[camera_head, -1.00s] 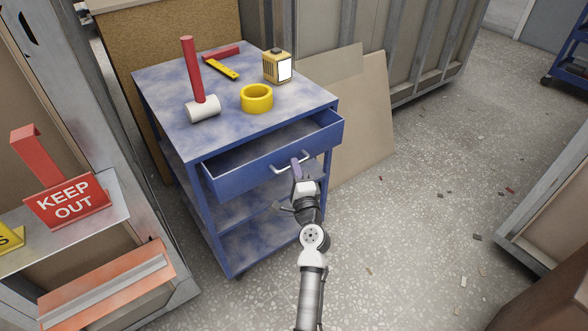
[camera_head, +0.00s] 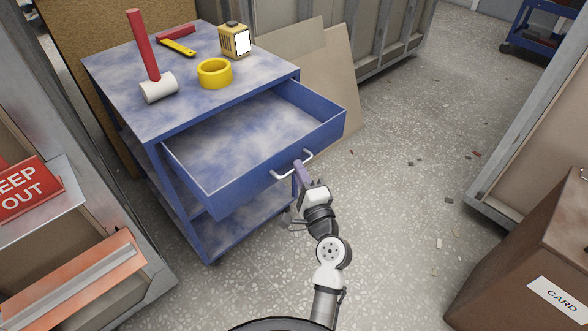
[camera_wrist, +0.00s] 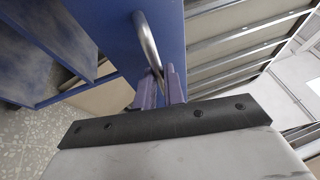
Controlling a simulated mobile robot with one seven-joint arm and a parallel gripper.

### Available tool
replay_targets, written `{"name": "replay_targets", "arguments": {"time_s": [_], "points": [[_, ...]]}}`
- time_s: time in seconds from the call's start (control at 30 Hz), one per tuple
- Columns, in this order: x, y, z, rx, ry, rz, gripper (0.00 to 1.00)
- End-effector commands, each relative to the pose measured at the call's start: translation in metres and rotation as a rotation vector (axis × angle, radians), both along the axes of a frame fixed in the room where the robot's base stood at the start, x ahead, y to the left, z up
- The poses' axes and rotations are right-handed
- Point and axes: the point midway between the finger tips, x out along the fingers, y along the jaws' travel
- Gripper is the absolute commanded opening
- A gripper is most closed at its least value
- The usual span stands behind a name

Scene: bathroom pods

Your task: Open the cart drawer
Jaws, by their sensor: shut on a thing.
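The blue cart (camera_head: 150,138) stands left of centre in the head view. Its top drawer (camera_head: 285,151) is pulled well out toward me, and its empty inside shows. A silver bar handle (camera_head: 283,174) is on the drawer front. In the wrist view the purple fingers (camera_wrist: 160,86) close around the curved handle (camera_wrist: 147,40), in front of the blue drawer front (camera_wrist: 105,30).
A mallet (camera_head: 153,75), a yellow tape roll (camera_head: 214,73) and a yellow box (camera_head: 235,40) stand on the cart top. A shelf with a red sign (camera_head: 28,192) is at left. A brown box (camera_head: 530,265) is at right. The floor between is mostly clear.

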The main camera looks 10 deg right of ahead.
Motion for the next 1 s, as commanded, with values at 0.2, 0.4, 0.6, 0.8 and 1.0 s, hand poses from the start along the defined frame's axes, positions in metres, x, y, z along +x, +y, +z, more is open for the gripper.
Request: {"name": "replay_targets", "arguments": {"time_s": [0.2,0.4,0.6,0.8,1.0], "points": [[-0.0002,-0.0007,0.0005,0.0,-0.001,-0.001,0.0],[0.0,-0.0007,0.0004,0.0,-0.001,-0.001,0.26],[0.0,-0.0003,0.0002,0.0,0.0,-0.001,0.32],[0.0003,-0.0001,-0.0001,0.0,0.0,0.0,0.32],[0.002,0.0008,-0.0013,0.0,0.0,0.0,0.32]]}}
